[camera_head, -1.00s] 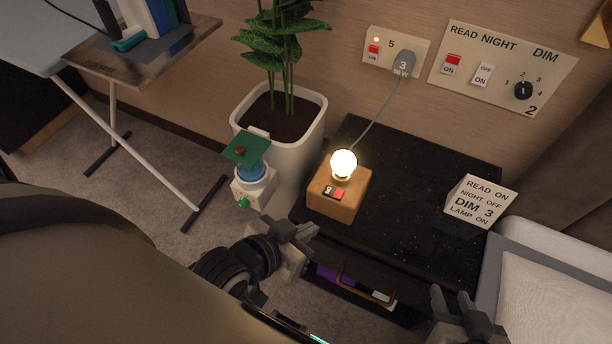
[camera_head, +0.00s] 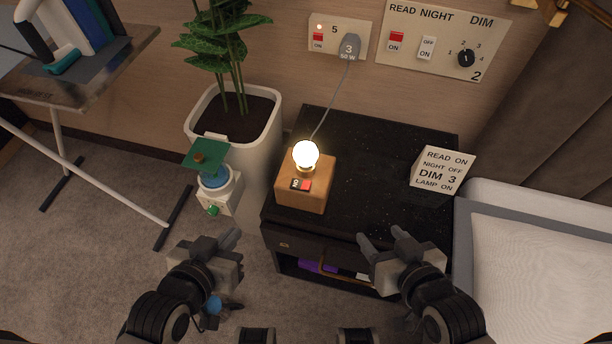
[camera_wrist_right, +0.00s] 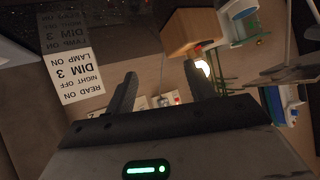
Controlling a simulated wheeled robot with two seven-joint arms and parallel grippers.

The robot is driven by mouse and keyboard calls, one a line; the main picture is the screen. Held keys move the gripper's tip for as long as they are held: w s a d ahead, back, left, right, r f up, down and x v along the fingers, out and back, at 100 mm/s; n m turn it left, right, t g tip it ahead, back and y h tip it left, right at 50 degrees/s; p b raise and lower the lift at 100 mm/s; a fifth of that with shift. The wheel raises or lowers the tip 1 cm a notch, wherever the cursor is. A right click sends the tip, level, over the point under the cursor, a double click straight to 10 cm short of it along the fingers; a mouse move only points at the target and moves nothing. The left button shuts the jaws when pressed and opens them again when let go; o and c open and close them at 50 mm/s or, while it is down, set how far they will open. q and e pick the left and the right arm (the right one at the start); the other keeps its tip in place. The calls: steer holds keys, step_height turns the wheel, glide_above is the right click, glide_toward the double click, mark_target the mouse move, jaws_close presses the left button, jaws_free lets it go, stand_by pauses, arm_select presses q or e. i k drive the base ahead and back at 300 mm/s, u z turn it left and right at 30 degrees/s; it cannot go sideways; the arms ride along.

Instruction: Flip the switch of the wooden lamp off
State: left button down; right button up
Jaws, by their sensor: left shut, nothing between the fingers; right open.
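The wooden lamp (camera_head: 305,190) is a wood block with a lit round bulb (camera_head: 306,154) on top, standing at the left of the black nightstand. Its red and black rocker switch (camera_head: 301,185) is on the block. My left gripper (camera_head: 232,240) is shut and empty, in front of and left of the nightstand, below the lamp. My right gripper (camera_head: 382,236) is open and empty near the nightstand's front edge, right of the lamp. In the right wrist view, the lamp block (camera_wrist_right: 190,30) and its glowing bulb show beyond the open fingers.
The black nightstand (camera_head: 370,190) carries a sign (camera_head: 442,170) reading LAMP ON. A wall socket (camera_head: 339,40) and a switch panel (camera_head: 447,35) are behind. A potted plant (camera_head: 260,150) and a white device with a green top (camera_head: 220,190) stand left. A bed (camera_head: 550,260) is right.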

mark_target(302, 186)
steer(key=z, duration=1.75)
steer(key=k, duration=0.9)
steer(key=u, duration=0.75)
steer(key=i, duration=0.5)
steer(key=z, duration=0.05)
